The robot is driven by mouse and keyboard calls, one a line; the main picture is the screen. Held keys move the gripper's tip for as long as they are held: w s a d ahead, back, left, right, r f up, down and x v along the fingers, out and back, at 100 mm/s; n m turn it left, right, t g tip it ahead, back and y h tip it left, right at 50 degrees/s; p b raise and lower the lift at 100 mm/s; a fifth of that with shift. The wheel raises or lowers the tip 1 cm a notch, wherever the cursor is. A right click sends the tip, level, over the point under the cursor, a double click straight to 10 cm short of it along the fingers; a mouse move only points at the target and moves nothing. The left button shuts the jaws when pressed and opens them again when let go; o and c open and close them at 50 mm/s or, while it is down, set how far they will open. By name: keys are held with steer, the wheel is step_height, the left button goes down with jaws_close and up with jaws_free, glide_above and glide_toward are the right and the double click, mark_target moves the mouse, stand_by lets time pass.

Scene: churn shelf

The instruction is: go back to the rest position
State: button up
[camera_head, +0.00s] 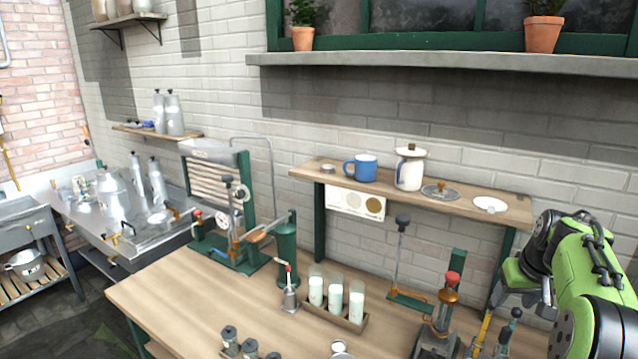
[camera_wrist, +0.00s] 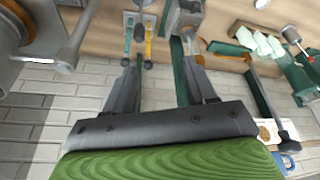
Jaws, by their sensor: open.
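My gripper (camera_wrist: 162,78) is open in the wrist view, its two grey fingers apart with nothing held between them. In the head view my gripper (camera_head: 497,297) shows at the right end of the wooden bench (camera_head: 180,300), beside the right end of the small shelf. Its fingertips are hard to make out there. My green arm comes in from the right edge.
A shelf (camera_head: 455,205) holds a blue mug (camera_head: 362,168) and a white jar (camera_head: 409,170). A red-topped press (camera_head: 440,322) stands on the bench near my gripper. Milk glasses (camera_head: 336,296) stand in a wooden tray. Yellow and teal-handled tools (camera_wrist: 137,50) show beyond my fingers.

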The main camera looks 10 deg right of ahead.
steer(key=s+a+r+n, duration=0.1)
steer(key=s+a+r, duration=0.2)
steer(key=a, duration=0.7)
steer(key=s+a+r+n, duration=0.1)
steer(key=s+a+r, duration=0.15)
steer(key=a, duration=0.75)
steer(key=s+a+f+t, duration=0.1)
steer(key=s+a+f, duration=0.1)
steer(key=s+a, duration=0.4)
steer(key=s+a+f+n+y, duration=0.1)
steer(key=s+a, duration=0.5)
steer(key=s, duration=0.6)
steer(key=shift+a+f+t, duration=0.15)
steer(key=shift+f+t, duration=0.25)
steer(key=shift+f, duration=0.45)
